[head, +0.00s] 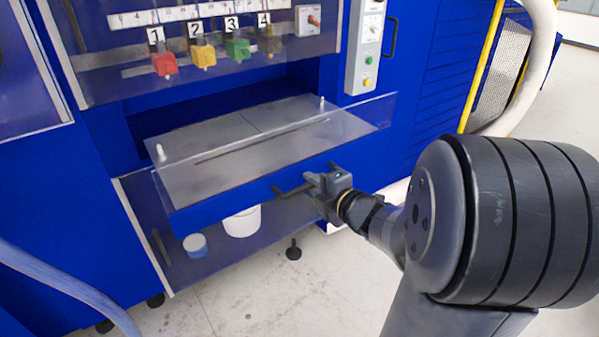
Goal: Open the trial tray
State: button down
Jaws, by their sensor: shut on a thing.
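The trial tray (225,188) is a grey metal plate with a blue front, standing out of the dark opening in the blue machine. It has a slot along its middle and a white peg at two of its corners. A dark handle (281,191) sits on its blue front. My gripper (314,184) is at the front of the tray and is shut on the handle's right part. The fingertips are small in view and partly hide the handle.
Numbered coloured blocks (203,54) hang above the opening. A grey control box (366,50) with buttons is on the right. A clear panel (362,110) lies around the tray. A white bucket (242,221) and a blue-and-white tub (196,245) stand below. A pale hose (70,285) crosses at lower left. The front floor is clear.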

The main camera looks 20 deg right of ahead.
jog(key=shift+v, duration=1)
jog(key=shift+f, duration=0.25)
jog(key=c, duration=1.5)
grip_release()
jog(key=shift+p+v, duration=0.95)
jog(key=shift+v, duration=4.5)
